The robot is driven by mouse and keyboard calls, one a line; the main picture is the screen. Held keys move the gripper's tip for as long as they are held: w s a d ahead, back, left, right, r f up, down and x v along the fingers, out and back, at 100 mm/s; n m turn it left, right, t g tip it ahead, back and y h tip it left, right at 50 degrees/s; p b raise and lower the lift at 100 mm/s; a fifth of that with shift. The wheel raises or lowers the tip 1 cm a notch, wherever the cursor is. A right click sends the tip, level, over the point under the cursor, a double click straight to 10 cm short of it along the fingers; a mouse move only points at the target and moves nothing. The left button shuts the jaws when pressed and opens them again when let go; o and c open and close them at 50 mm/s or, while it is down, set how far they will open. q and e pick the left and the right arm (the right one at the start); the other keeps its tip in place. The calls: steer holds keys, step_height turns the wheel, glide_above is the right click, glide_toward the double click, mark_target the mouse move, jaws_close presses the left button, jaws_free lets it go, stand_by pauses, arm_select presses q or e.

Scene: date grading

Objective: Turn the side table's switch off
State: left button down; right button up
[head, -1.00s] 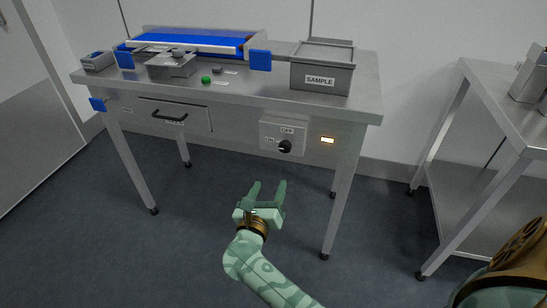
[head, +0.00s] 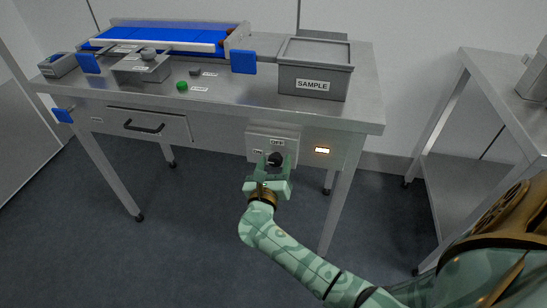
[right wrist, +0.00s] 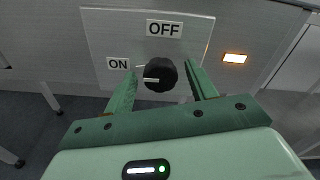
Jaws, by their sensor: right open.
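The switch is a black rotary knob (right wrist: 161,75) on a grey plate (right wrist: 100,35) on the table's front apron. In the right wrist view its white pointer mark points left, toward the ON label (right wrist: 118,63). The OFF label (right wrist: 165,29) is above the knob. A lit amber lamp (right wrist: 235,58) is right of the plate, also seen in the head view (head: 322,151). My right gripper (right wrist: 163,78) is open, with one finger on each side of the knob. I cannot tell whether the fingers touch it. In the head view my right gripper (head: 271,172) partly hides the knob. My left gripper is not in view.
A drawer with a black handle (head: 144,127) is left of the plate. On the table stand a SAMPLE bin (head: 315,98), a blue conveyor (head: 165,37), a green button (head: 182,86) and a small scale. Another metal table (head: 500,85) stands at right.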

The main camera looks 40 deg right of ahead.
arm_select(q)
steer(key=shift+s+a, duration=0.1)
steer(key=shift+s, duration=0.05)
arm_select(e)
steer(key=shift+c, duration=0.9)
steer(key=c, duration=0.8)
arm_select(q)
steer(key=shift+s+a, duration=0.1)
